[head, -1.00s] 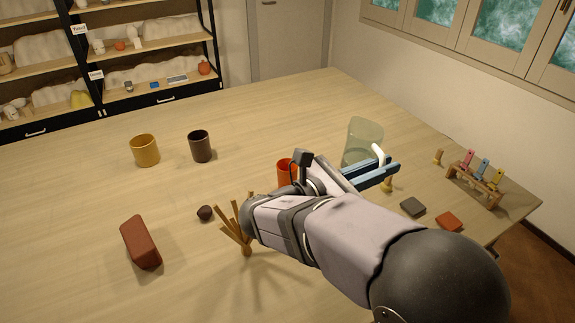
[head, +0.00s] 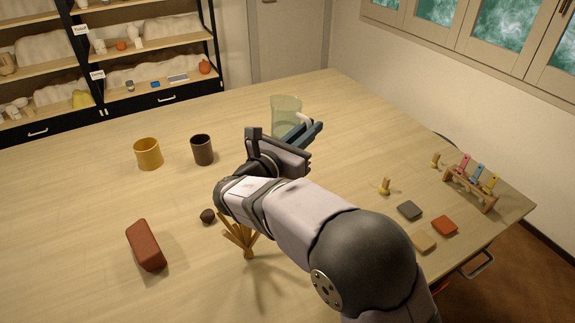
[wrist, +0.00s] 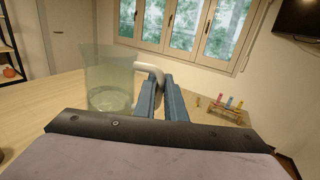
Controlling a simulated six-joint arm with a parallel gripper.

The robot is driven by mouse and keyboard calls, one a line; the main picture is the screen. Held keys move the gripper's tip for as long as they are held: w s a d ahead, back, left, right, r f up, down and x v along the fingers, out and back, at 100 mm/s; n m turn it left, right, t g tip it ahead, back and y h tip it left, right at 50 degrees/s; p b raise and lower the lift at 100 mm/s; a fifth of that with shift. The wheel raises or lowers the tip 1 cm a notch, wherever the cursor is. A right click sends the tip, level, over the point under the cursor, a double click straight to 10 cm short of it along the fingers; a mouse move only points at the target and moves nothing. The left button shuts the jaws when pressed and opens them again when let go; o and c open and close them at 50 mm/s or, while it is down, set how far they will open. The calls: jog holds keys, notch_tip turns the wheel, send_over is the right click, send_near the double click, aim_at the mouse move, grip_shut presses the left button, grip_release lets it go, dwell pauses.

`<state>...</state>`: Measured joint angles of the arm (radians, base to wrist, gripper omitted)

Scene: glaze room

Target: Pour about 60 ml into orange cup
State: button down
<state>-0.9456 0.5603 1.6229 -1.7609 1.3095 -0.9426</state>
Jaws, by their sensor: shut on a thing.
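A clear greenish jug (head: 286,112) with a white handle (head: 304,119) is upright beyond my wrist in the head view. In the wrist view the jug (wrist: 108,78) stands left of the fingers, with some clear liquid low inside. My gripper (head: 313,128) has its blue fingers shut on the jug's handle, which also shows in the wrist view (wrist: 152,70). Whether the jug's base clears the table is hard to tell.
A red-brown block (head: 146,244), a dark lump (head: 207,216) and a wooden peg stand (head: 240,238) are nearer. Small blocks (head: 409,210) and a tool rack (head: 470,187) are at right.

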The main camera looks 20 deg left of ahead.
jog(key=w+a+n+y+p, duration=0.1)
jog(key=a+n+y, duration=0.15)
jog(key=a, duration=0.35)
jog(key=w+a+n+y+p, duration=0.1)
jog(key=w+a+n+y, duration=0.15)
jog(key=a, duration=0.35)
jog(key=shift+m+t+y, duration=0.3)
jog(key=shift+m+t, duration=0.1)
jog(key=shift+m, duration=0.1)
jog(key=shift+s+f, duration=0.25)
jog(key=shift+f, duration=1.15)
jog(key=shift+s+f, duration=0.2)
jog(key=shift+f, duration=1.2)
notch_tip(320, 180, down, 6)
jog(key=d+m+g+y, duration=0.2)
jog(key=m+g, duration=0.1)
jog(key=m, duration=0.6)
jog(key=shift+w+d+r+m, duration=0.25)
jog(key=shift+w+d+m, duration=0.05)
jog(key=shift+w, duration=0.15)
jog(key=shift+a+r+m, duration=0.1)
jog(key=shift+a+m, duration=0.15)
jog(key=shift+m, duration=0.25)
